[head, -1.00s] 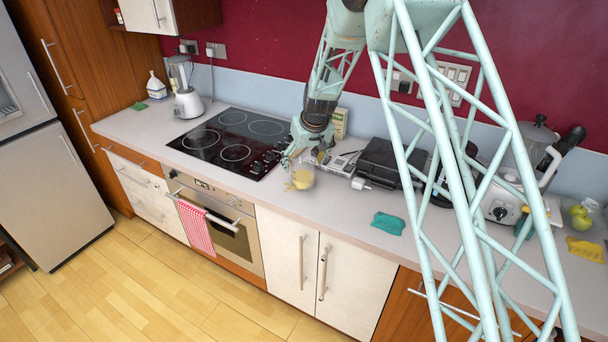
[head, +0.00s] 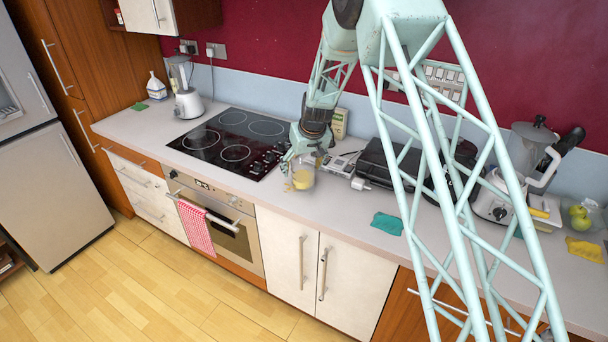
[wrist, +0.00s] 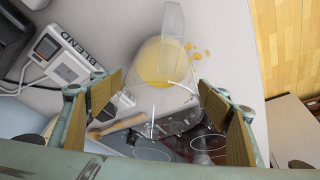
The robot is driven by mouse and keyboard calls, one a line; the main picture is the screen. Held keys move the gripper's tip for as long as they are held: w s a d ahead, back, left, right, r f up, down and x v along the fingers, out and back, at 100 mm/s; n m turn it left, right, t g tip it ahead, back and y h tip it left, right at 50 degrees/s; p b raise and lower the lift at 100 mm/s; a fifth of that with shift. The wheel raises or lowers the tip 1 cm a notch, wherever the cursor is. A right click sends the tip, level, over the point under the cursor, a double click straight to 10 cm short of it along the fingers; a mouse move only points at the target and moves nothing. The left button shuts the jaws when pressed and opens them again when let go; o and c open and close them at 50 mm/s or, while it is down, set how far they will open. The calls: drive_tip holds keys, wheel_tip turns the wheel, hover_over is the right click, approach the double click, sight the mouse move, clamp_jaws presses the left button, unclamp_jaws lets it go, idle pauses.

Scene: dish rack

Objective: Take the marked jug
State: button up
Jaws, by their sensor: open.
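A clear jug (head: 302,181) with yellow liquid stands on the counter, just right of the hob. In the wrist view the jug (wrist: 160,68) shows from above, with its clear handle at the far side. I cannot make out a mark on it. My gripper (head: 292,166) is at the jug's left and upper side in the head view. In the wrist view my gripper (wrist: 158,102) is open, with one pad on each side of the jug's near part. I cannot tell whether either pad touches it.
The black hob (head: 232,141) is to the left. A white device (wrist: 62,62) marked BLEND lies close to the left finger. A black appliance (head: 390,162) stands to the right. Yellow spots (wrist: 192,50) lie on the counter by the jug. A teal cloth (head: 387,224) lies further right.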

drive_tip(key=shift+x, duration=1.2)
drive_tip(key=shift+c, duration=0.9)
drive_tip(key=c, duration=1)
